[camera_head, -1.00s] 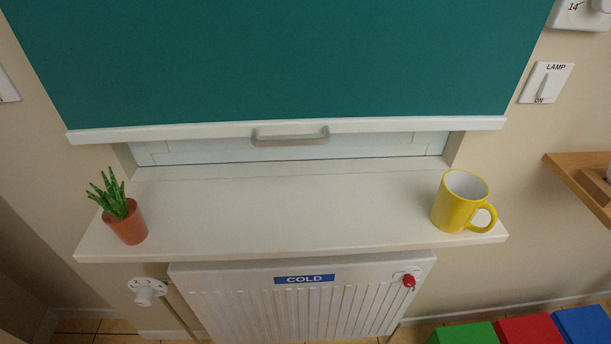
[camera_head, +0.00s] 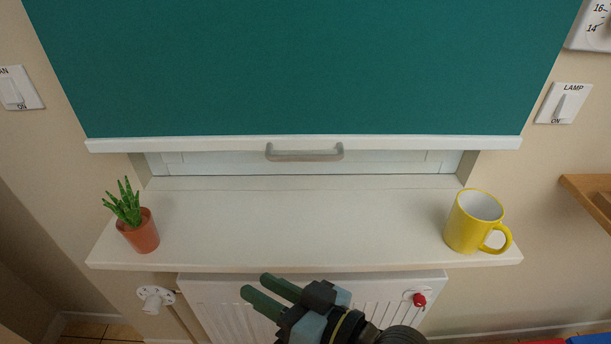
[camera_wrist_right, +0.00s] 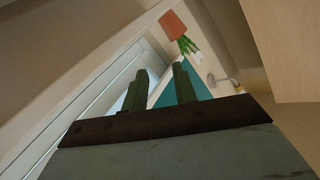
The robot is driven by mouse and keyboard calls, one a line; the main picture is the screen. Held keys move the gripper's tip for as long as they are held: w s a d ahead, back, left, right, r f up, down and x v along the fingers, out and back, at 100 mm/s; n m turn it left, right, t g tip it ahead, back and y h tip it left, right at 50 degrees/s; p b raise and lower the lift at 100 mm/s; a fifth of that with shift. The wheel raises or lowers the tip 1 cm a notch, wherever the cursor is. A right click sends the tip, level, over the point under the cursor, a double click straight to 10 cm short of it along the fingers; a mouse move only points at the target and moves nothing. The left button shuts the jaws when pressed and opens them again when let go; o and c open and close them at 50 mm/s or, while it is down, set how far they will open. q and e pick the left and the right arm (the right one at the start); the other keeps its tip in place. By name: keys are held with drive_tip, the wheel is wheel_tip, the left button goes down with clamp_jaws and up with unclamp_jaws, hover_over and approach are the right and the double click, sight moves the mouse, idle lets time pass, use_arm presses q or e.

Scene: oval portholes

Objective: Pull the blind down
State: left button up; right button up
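The teal blind (camera_head: 300,70) hangs over the window and covers most of what shows of it. Its white bottom bar (camera_head: 190,145) sits a little above the white sill, with a strip of window showing below. A grey handle (camera_head: 305,157) is at the middle of the bar. My right gripper (camera_head: 256,285) is open and empty, in front of the radiator and lower in the picture than the handle, apart from it. In the right wrist view its two fingers (camera_wrist_right: 161,86) stand apart, with a teal patch behind them. My left gripper is not in view.
On the sill (camera_head: 300,225) stand a potted plant (camera_head: 140,235) at the left and a yellow mug (camera_head: 468,230) at the right; the middle is clear. A radiator (camera_head: 215,300) is below. A wooden shelf (camera_head: 590,195) juts out at the right.

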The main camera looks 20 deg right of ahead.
sight(305, 155)
drive_tip(key=w+d+r+m+t+h, duration=0.25)
drive_tip(key=r+m+t+h, duration=0.8)
drive_tip(key=m, duration=0.55)
drive_tip(key=d+f+m+g+h, duration=0.2)
drive_tip(key=d+m+g+h, duration=0.2)
drive_tip(key=m+h, duration=0.3)
drive_tip(key=shift+m+y, duration=0.5)
drive_tip(key=shift+y, duration=0.15)
drive_tip(key=p+x, duration=0.1)
drive_tip(key=x, duration=1.2)
drive_tip(key=shift+w+f+p, duration=0.15)
drive_tip(key=shift+w+p, duration=0.1)
drive_tip(key=shift+p, duration=0.1)
clamp_jaws()
